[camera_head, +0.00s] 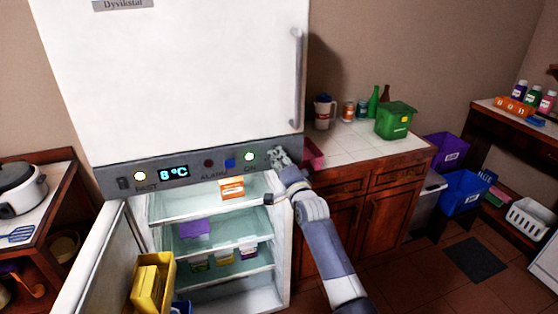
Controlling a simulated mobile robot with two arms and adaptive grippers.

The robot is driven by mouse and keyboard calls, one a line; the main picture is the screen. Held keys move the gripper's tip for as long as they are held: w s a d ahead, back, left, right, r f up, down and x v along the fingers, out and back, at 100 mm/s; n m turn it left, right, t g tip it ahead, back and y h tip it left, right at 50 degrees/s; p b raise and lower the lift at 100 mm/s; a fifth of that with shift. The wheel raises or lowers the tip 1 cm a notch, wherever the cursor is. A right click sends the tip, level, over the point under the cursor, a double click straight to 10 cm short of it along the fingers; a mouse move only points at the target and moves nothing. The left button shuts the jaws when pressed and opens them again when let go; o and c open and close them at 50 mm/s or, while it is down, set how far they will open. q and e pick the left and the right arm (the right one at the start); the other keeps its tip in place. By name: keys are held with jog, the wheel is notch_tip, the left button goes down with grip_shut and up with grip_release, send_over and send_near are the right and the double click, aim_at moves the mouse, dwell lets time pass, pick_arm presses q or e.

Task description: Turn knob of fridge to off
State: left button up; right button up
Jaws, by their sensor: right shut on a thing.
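The white fridge (180,70) stands with its lower door (95,262) swung open to the left. Its grey control panel (190,168) has a lit display (173,172) reading 8°C, a lit light by FAST, a dark ALARM light and a lit light by ON. My right gripper (279,157) is at the right end of the panel, just right of the ON light. It is shut on the fridge knob, which it hides, so I cannot tell the knob's position. My left gripper is out of view.
Inside the fridge are an orange box (232,188), a purple box (194,229) and several small packs. A yellow bin (150,284) sits in the open door. A tiled counter (350,143) with bottles and a green box (396,120) stands right of the fridge.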

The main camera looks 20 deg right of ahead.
jog(key=shift+n, duration=7.2)
jog(key=o, duration=1.1)
jog(key=s, duration=1.2)
jog(key=shift+d, duration=0.2)
